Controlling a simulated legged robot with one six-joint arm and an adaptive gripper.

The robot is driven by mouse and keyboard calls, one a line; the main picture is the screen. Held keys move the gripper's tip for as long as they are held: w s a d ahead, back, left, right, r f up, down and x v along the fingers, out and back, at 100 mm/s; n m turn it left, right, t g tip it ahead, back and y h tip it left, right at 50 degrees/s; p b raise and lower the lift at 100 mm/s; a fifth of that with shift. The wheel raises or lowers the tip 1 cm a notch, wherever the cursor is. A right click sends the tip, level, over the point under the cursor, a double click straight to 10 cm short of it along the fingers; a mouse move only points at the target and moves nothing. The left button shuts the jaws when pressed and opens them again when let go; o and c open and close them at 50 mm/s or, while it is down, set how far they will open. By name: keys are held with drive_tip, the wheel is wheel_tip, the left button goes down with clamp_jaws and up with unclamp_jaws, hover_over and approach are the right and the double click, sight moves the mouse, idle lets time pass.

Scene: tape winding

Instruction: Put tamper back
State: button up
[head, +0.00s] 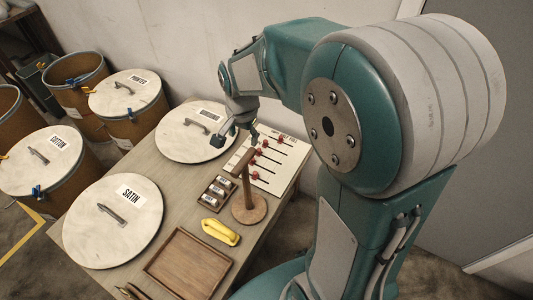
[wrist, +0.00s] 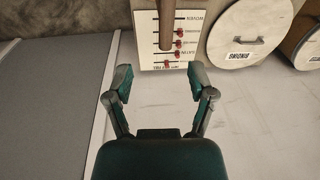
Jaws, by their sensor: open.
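A wooden T-shaped piece (head: 247,190), which looks like the tamper, stands upright on a round base (head: 249,208) on the table in the head view. It has a crossbar at the top. In the wrist view a brown upright post (wrist: 167,24) shows in front of the white board, beyond the fingertips; I cannot tell for sure that it is the same piece. My gripper (head: 236,137) is open, above the table and just above and behind the crossbar. In the wrist view (wrist: 160,80) its fingers are spread with nothing between them.
A white board (head: 284,151) with red sliders lies behind the wooden piece. A small label rack (head: 217,193), a yellow item (head: 220,232) and an empty wooden tray (head: 188,264) are nearby. Round lids marked SATIN (head: 113,222) and another (head: 190,132) lie on the table. Drums (head: 130,105) stand left.

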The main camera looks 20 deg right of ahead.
drive_tip(key=s+r+n+t, duration=0.2)
drive_tip(key=s+r+n, duration=0.3)
drive_tip(key=s, duration=0.3)
drive_tip(key=s+r+n+t, duration=0.2)
drive_tip(key=s+r+n, duration=0.3)
drive_tip(key=s, duration=0.4)
drive_tip(key=shift+r, duration=0.65)
